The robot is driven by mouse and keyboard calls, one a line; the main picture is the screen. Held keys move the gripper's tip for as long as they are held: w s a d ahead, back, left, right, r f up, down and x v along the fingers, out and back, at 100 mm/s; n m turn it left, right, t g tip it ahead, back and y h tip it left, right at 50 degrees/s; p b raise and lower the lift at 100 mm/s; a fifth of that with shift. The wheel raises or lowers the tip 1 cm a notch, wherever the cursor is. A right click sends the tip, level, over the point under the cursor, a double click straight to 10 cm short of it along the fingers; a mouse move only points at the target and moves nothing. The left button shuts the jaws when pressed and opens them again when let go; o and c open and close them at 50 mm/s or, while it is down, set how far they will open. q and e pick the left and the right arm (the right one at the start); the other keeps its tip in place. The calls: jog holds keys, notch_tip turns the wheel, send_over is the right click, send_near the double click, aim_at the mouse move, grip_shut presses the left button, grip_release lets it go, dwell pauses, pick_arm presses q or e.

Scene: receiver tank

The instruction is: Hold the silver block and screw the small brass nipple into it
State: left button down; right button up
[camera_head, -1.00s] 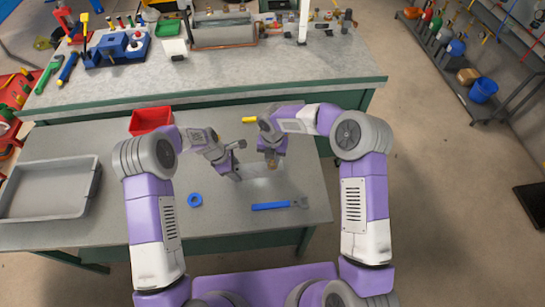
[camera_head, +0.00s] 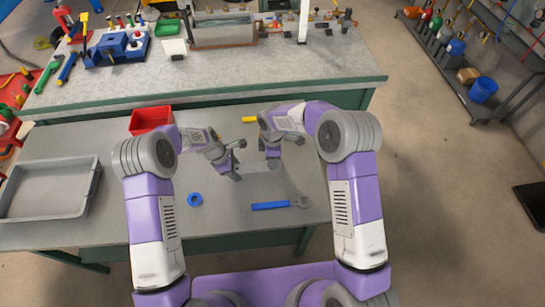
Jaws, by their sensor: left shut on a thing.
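My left gripper (camera_head: 234,163) is over the middle of the near table, shut on a small grey piece that I take to be the silver block, whose outline blends with the grey fingers. My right gripper (camera_head: 272,158) points down just to its right, with a small gap between the two. Its fingertips are too small to tell whether they are open or shut. I cannot make out the brass nipple for sure.
On the near table (camera_head: 100,142) are a red bin (camera_head: 151,120), a grey tray (camera_head: 48,212), a blue ring (camera_head: 195,199), a blue-handled wrench (camera_head: 280,205) and a yellow item (camera_head: 250,119). A cluttered workbench (camera_head: 240,76) stands behind.

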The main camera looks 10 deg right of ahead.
notch_tip(320, 180, up, 7)
jog(key=shift+f, duration=0.1)
dwell(0.3)
pick_arm(q)
jog(key=shift+c, duration=1.6)
grip_release()
jog(key=shift+r, duration=0.1)
jog(key=v, duration=0.7)
jog(key=shift+r, duration=0.15)
pick_arm(e)
jog(key=shift+r, duration=0.2)
